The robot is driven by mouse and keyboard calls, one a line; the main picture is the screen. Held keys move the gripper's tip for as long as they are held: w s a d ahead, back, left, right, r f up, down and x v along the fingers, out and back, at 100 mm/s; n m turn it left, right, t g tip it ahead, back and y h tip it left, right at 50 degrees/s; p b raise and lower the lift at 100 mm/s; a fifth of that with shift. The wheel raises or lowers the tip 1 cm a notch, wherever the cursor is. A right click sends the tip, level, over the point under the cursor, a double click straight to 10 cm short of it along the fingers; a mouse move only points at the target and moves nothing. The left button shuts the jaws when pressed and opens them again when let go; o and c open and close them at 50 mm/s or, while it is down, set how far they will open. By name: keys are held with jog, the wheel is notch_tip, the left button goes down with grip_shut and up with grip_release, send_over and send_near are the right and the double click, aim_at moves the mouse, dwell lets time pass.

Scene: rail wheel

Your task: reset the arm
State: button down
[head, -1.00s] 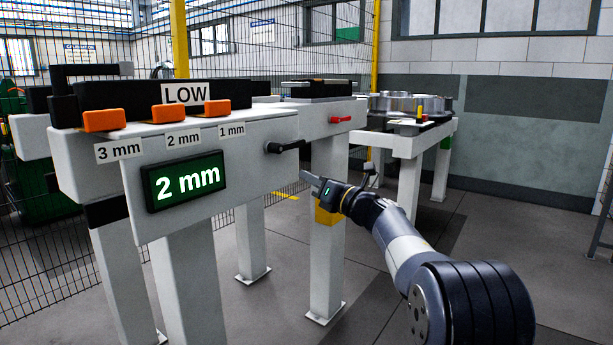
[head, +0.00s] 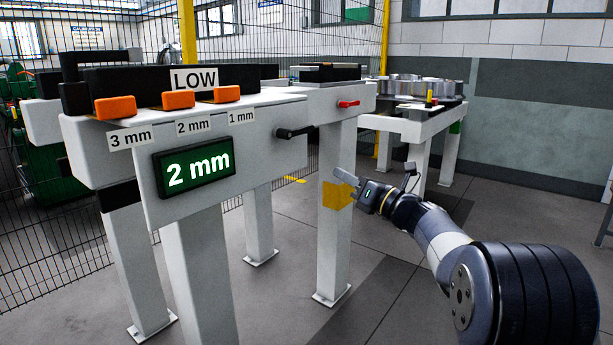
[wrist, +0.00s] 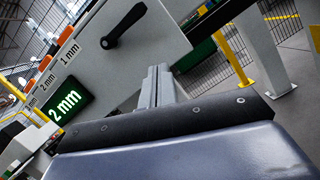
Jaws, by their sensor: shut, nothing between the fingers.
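My gripper (head: 347,184) is at the right of the bench in the head view, in front of a yellow-marked leg. Its fingers are shut and empty. In the wrist view the closed fingers (wrist: 157,88) point away at the middle. The black lever handle (head: 294,132) on the bench front is up and left of my gripper, apart from it. It also shows in the wrist view (wrist: 124,25).
The white bench (head: 125,160) carries orange blocks (head: 178,99), a LOW sign (head: 193,79) and a green display (head: 194,168) reading 2 mm. A red handle (head: 348,103) sits farther back. A second table (head: 412,126) holds metal rings. Floor at the right is clear.

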jog(key=x, duration=0.6)
jog(key=b+x, duration=0.1)
jog(key=x, duration=0.3)
jog(key=shift+s+a+r, duration=0.1)
jog(key=shift+s+a, duration=0.2)
jog(key=shift+s, duration=0.15)
jog(key=shift+d+r+p, duration=0.15)
jog(key=shift+r+p, duration=1.7)
jog(key=shift+r, duration=0.05)
jog(key=shift+f, duration=0.1)
